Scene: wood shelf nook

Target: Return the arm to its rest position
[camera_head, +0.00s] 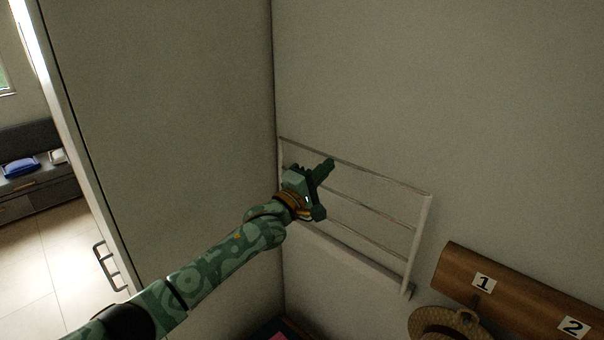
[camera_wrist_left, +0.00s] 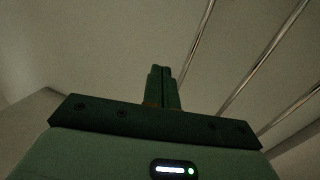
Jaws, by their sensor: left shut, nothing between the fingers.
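My left arm reaches up from the lower left in the head view. Its green gripper (camera_head: 325,170) is in front of the wall rack, shut and empty. In the left wrist view the two fingers (camera_wrist_left: 163,72) are together with nothing between them. The white rack (camera_head: 420,240) with several thin rails is on the wall behind the gripper. I cannot tell whether the gripper touches a rail. The rails (camera_wrist_left: 245,85) also show at the right of the left wrist view. My right gripper is not in view.
A wooden hook board (camera_head: 527,307) with labels 1 and 2 is at the lower right, with a straw hat (camera_head: 447,322) below it. A tall pale panel (camera_head: 165,120) stands left of the rack. A door handle (camera_head: 108,265) and a grey bench (camera_head: 40,180) are at the far left.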

